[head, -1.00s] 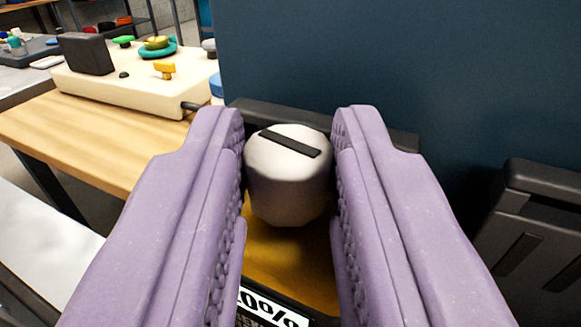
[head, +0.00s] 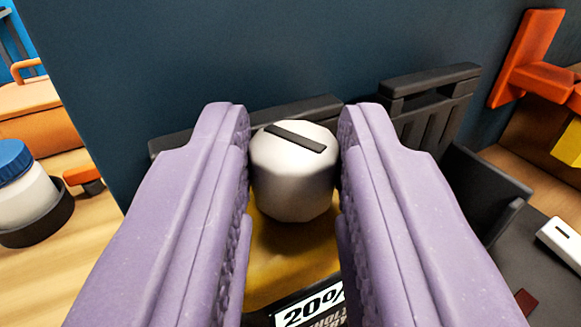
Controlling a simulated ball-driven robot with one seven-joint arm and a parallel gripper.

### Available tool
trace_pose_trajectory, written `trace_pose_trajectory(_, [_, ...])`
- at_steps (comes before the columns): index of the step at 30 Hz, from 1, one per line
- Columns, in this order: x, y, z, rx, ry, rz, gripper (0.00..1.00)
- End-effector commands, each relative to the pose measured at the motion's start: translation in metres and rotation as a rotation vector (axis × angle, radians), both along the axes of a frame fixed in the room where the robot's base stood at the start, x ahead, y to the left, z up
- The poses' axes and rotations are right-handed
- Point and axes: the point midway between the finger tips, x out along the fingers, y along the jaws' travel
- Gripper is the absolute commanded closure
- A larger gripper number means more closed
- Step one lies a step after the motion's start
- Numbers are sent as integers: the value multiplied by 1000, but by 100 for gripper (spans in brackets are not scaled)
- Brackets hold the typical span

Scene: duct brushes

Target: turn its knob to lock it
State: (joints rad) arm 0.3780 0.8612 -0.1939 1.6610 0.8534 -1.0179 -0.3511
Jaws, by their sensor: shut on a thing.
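The knob (head: 293,180) is a pale grey, faceted round cap with a black bar (head: 296,138) across its top. The black bar slants down to the right in the picture. The fingers hide the sides of the knob and much of the body.
A dark blue panel (head: 250,55) rises behind the knob, with black slatted parts (head: 430,105) at its right. An orange bracket (head: 535,65) is at the far right.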

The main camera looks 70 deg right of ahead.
Motion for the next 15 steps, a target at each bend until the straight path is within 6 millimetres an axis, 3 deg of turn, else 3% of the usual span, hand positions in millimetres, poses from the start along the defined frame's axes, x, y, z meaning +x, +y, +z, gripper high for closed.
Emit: trace_pose_trajectory(15, [6,0,2,-3,-3,-283,100])
